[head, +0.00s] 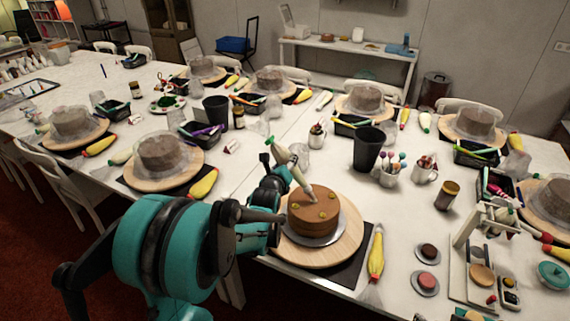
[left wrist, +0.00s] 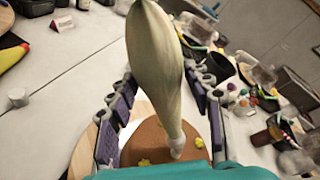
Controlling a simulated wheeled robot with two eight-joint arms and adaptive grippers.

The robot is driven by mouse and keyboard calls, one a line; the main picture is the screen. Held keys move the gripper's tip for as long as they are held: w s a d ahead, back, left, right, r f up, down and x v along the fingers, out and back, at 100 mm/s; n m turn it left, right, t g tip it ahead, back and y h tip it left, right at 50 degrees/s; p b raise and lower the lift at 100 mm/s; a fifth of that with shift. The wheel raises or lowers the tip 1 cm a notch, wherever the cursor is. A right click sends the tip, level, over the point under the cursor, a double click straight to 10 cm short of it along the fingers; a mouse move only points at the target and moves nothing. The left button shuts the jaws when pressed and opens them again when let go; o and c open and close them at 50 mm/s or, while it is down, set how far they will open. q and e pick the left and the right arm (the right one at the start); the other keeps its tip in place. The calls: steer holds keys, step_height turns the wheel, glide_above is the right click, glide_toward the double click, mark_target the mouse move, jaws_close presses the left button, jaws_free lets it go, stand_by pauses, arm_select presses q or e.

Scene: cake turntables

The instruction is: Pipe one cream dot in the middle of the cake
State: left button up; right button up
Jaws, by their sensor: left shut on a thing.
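A brown round cake (head: 313,222) with several small yellow dots on top sits on a silver board on a round wooden turntable (head: 352,240). My left gripper (head: 274,174) is shut on a pale piping bag (head: 290,160), just left of and above the cake. The bag is tilted, its nozzle pointing down at about the middle of the cake top. In the left wrist view the bag (left wrist: 156,60) runs between the gripper's fingers (left wrist: 163,108), with the cake (left wrist: 150,136) below. I cannot tell whether the nozzle touches the cake. My right gripper is not in view.
A yellow piping bag (head: 376,254) lies right of the turntable. A black cup (head: 368,148) and a white mug (head: 424,172) stand behind. Small cakes on discs (head: 425,282) and a wooden stand (head: 470,240) are at the right. Several covered cakes line the tables.

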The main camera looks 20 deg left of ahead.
mark_target(286, 155)
arm_select(q)
steer(key=shift+r+p, duration=1.1)
steer(key=shift+r, duration=0.4)
steer(key=shift+r+p, duration=1.15)
steer(key=shift+r, duration=0.45)
steer(key=shift+f, duration=0.1)
